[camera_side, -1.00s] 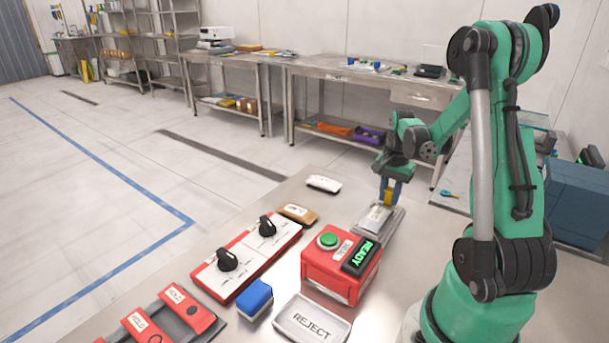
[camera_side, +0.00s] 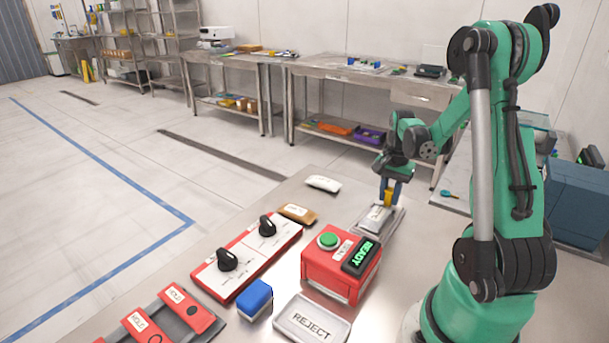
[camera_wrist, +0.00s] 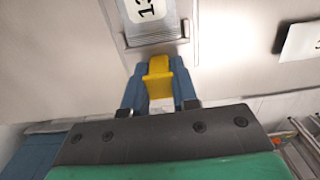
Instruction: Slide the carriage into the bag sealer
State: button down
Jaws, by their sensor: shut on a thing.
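The red bag sealer (camera_side: 335,278) with a green button and a lit READY display stands on the metal table in the side view. The grey carriage (camera_side: 393,224) lies behind it, carrying a silver pouch (camera_side: 376,218) with a white label. My gripper (camera_side: 389,199) points down at the carriage's far end, its blue fingers around a yellow handle. In the wrist view my gripper (camera_wrist: 159,72) is shut on this yellow handle (camera_wrist: 158,85), with the labelled carriage (camera_wrist: 155,31) just beyond. The sealer partly hides the carriage's near end.
A red panel with two black knobs (camera_side: 246,256) stands left of the sealer. A blue block (camera_side: 255,299), a REJECT tray (camera_side: 312,321), red HOLD pieces (camera_side: 185,308), a brown pouch (camera_side: 297,214) and a white pouch (camera_side: 323,184) lie around it.

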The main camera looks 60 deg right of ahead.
aim_at(374, 217)
dwell(0.5)
jog(key=a, duration=0.8)
jog(key=shift+a, duration=0.1)
jog(key=c, duration=0.7)
grip_release()
jog(key=shift+r, duration=0.1)
jog(key=shift+r, duration=2.7)
